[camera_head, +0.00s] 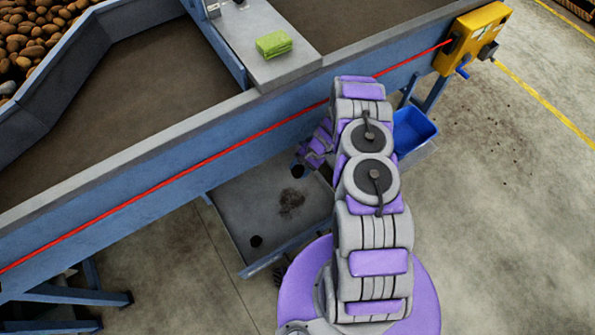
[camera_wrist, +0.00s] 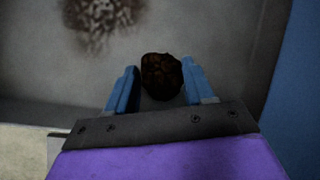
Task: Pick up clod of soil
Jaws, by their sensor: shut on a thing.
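The clod of soil (camera_wrist: 162,80) is a dark brown, rough lump in the wrist view. My gripper (camera_wrist: 160,70) is shut on it, with one blue finger on each side. The clod appears to be over the grey tray (camera_wrist: 200,22), near a dark soil stain (camera_wrist: 103,22); I cannot tell how high. In the head view my purple and grey arm hides the clod and most of the gripper.
The grey tray also shows in the head view (camera_head: 245,205), below the blue conveyor frame (camera_head: 150,175) with its red cord. A blue bin (camera_head: 413,130) stands right of my arm. A green cloth (camera_head: 273,43) lies on a grey ledge. A yellow box (camera_head: 472,38) is at the frame's right end.

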